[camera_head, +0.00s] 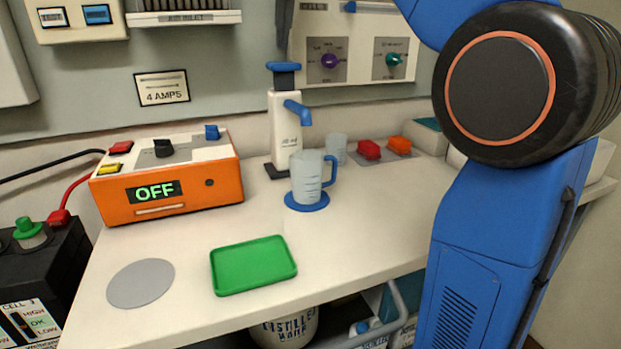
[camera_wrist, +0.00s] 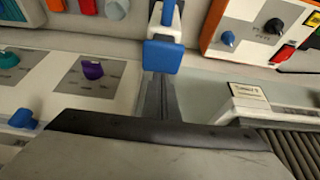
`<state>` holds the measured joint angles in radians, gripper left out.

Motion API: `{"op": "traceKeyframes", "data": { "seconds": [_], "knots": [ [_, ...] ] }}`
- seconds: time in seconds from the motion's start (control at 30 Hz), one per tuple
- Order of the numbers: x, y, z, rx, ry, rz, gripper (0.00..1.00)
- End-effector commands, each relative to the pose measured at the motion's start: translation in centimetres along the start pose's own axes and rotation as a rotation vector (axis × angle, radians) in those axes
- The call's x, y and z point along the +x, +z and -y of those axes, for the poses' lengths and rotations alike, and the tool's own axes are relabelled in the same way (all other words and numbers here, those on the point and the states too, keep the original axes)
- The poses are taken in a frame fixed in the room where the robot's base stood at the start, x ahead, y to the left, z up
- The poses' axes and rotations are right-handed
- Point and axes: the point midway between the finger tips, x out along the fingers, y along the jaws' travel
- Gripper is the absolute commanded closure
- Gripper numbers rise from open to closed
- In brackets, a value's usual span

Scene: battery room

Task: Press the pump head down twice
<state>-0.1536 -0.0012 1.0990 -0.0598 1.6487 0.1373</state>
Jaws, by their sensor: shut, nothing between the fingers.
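The pump bottle (camera_head: 285,130) stands upright at the back of the bench, white with a blue pump head (camera_head: 283,67) on top and a blue spout (camera_head: 298,111). The head is raised above the body, with a short stem showing. A translucent jug (camera_head: 306,178) with a blue handle stands below the spout on a blue disc (camera_head: 307,201). In the wrist view, the scene is upside down and the blue pump head (camera_wrist: 162,56) is at upper centre. My gripper (camera_wrist: 160,80) is shut and empty, its dark fingers pointing at the head; I cannot tell whether they touch.
An orange charger (camera_head: 170,206) reading OFF stands left of the pump. A green tray (camera_head: 253,284) and a grey disc (camera_head: 141,284) lie at the front. A clear cup (camera_head: 337,148) and red and orange blocks (camera_head: 369,149) are to the right. A knob panel (camera_head: 361,60) is behind.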

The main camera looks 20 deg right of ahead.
Motion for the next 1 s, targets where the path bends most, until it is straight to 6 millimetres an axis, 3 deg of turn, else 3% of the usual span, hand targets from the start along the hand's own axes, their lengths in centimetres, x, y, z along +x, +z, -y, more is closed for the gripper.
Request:
{"op": "traceKeyframes", "data": {
  "seconds": [0.5, 1.0],
  "knots": [
    [-3.6, -1.5, 0.0, 0.000, 0.000, -0.002, 1.00],
    [-3.8, -1.6, 0.0, 0.000, 0.000, -0.001, 1.00]
  ]
}}
